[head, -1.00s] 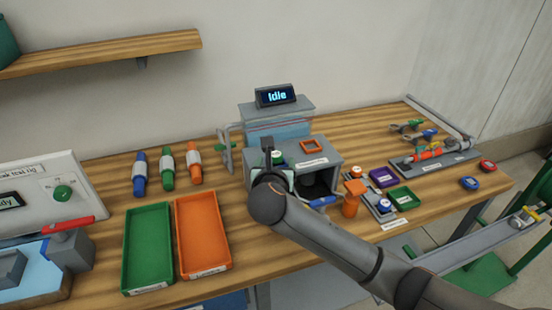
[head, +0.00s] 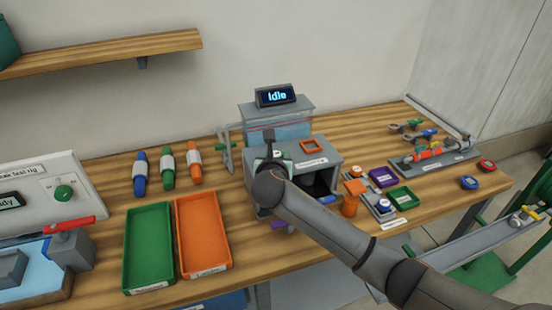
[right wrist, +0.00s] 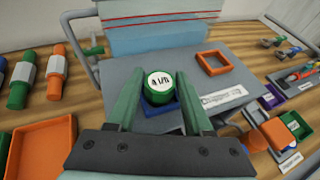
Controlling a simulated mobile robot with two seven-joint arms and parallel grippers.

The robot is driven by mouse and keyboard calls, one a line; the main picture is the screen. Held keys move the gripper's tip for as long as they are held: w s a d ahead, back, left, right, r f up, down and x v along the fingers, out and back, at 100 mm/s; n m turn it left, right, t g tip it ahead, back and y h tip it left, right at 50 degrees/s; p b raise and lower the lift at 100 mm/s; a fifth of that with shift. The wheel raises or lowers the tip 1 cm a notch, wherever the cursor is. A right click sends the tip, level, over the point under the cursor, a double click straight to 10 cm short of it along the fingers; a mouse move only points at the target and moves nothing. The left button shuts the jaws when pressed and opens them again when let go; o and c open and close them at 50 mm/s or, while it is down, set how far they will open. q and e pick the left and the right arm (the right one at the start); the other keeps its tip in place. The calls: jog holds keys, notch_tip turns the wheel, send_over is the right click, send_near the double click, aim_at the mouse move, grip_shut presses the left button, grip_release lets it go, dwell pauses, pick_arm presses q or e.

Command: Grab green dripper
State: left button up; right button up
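The green dripper (right wrist: 159,88) is a round green piece with a white labelled top. In the right wrist view it sits in a blue square holder on top of the grey box (right wrist: 225,85). My right gripper (right wrist: 157,92) has its two green fingers on either side of the dripper, open, with no clear grip on it. In the head view my right gripper (head: 270,158) is over the left part of the grey box (head: 318,161) and hides most of the dripper. My left gripper is not in view.
An empty orange square frame (head: 313,146) lies on the box top, right of the dripper. A display reading Idle (head: 277,96) stands behind. Green (head: 150,245) and orange (head: 203,235) trays lie to the left. An orange-topped part (head: 352,197) stands right of the box.

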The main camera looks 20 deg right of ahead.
grip_shut()
dwell(0.3)
